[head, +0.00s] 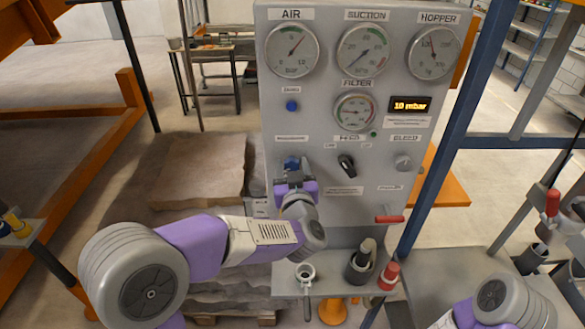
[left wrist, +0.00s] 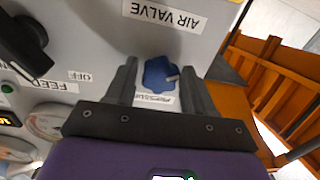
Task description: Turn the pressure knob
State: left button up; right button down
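The pressure knob is a blue knob (head: 291,162) on the lower left of the grey gauge panel, partly hidden by my gripper in the head view. In the left wrist view, the blue knob (left wrist: 155,75) sits above an upside-down label. My left gripper (head: 293,177) is at the panel. In the left wrist view, the left gripper (left wrist: 160,68) is open, with one dark finger on each side of the knob. Narrow gaps seem to show beside the knob; contact cannot be told. My right arm shows at the lower right; its gripper is out of view.
The black feed switch (head: 347,165) and grey bleed knob (head: 403,162) are to the right on the panel (head: 330,210). A red lever (head: 389,219) sticks out lower down. A blue post (head: 440,130) stands at right.

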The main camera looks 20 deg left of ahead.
pick_arm(q)
jog(key=c, duration=0.7)
jog(key=shift+n, duration=0.3)
jog(key=n+b, duration=0.2)
jog(key=shift+n, duration=0.4)
jog(key=n+b, duration=0.3)
jog(key=n, duration=0.2)
jog(key=shift+h+b, duration=0.3)
jog(key=shift+h, duration=0.1)
jog(key=n+b, duration=0.3)
jog(key=n, duration=0.2)
jog(key=shift+n+h+b, duration=0.5)
jog(key=shift+n+b, duration=0.85)
jog(key=shift+n, duration=0.55)
